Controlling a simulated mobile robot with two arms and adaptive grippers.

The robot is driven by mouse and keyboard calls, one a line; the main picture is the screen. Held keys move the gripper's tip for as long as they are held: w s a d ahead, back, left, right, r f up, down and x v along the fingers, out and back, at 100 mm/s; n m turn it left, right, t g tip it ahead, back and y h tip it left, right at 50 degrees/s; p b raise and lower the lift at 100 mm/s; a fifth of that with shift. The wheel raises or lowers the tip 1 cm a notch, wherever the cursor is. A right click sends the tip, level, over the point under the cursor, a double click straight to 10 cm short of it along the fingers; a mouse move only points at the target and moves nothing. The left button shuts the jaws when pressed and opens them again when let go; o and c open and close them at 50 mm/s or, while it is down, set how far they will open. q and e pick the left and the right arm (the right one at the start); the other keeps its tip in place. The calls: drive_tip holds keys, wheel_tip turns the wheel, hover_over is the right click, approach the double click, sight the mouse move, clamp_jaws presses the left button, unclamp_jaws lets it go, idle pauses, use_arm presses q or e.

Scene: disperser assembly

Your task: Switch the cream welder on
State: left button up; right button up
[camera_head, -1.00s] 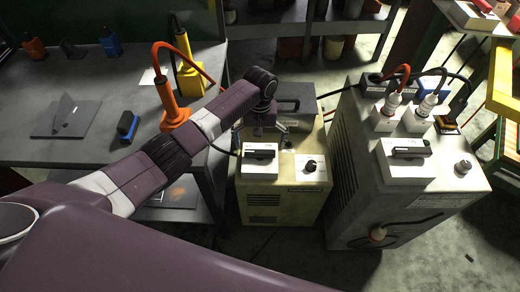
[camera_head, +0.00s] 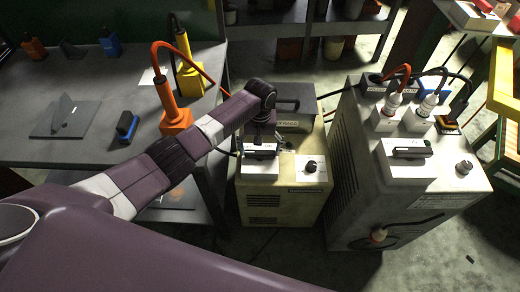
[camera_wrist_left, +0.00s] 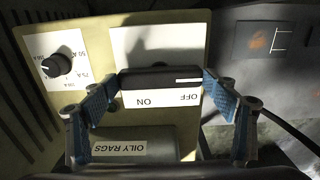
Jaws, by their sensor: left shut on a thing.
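The cream welder (camera_head: 285,206) stands on the floor between the bench and a larger grey machine. Its black switch handle (camera_wrist_left: 160,77) sits on a white plate marked ON and OFF, upside down in the left wrist view. The handle's white line lies on the OFF side. My left gripper (camera_wrist_left: 161,88) is shut on the handle, with a blue-padded finger at each end. In the head view my left gripper (camera_head: 261,138) comes down on the switch from above and partly hides it. My right gripper is not in view.
A dial knob (camera_head: 311,167) is beside the switch. A dark box labelled OILY RAGS (camera_wrist_left: 125,148) is on the welder behind it. The grey machine (camera_head: 425,195) stands close on the right; the bench (camera_head: 90,140) with orange and yellow tools is on the left.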

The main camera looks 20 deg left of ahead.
sight(260, 152)
use_arm(q)
drive_tip(key=shift+m, duration=0.3)
drive_tip(key=m+p, duration=0.2)
drive_tip(key=m, duration=0.1)
drive_tip(key=shift+r, duration=0.1)
drive_tip(key=m+p, duration=0.1)
drive_tip(key=m, duration=1.3)
drive_tip(key=shift+p, duration=0.3)
drive_tip(key=shift+m, duration=0.3)
drive_tip(key=o, duration=1.2)
drive_tip(key=shift+c, duration=0.2)
wheel_tip(260, 152, up, 12)
